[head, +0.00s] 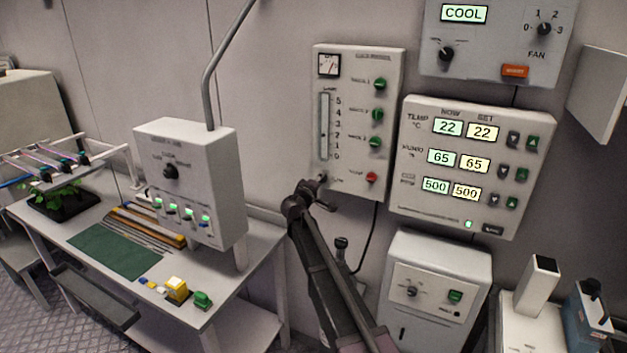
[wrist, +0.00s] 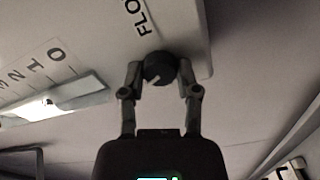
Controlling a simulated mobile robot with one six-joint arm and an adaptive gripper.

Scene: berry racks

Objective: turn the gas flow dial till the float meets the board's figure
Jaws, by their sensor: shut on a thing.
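The gas panel (head: 391,65) is on the wall in the head view, with an upright float tube (head: 324,110) beside a scale marked 0 to 5. The black flow dial (wrist: 158,66), with a pale pointer line, sits between my fingertips below the letters "FLO". My gripper (wrist: 160,76) is shut on it from both sides. In the head view my gripper (head: 316,187) is at the panel's lower left corner and largely hides the dial.
A display panel (head: 413,113) to the right reads 22, 65 and 500 in both columns. A pale board (head: 602,95) at far right shows no readable figure. A grey cabinet (head: 440,250) stands below; a bench (head: 230,275) with a control box (head: 165,140) is left.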

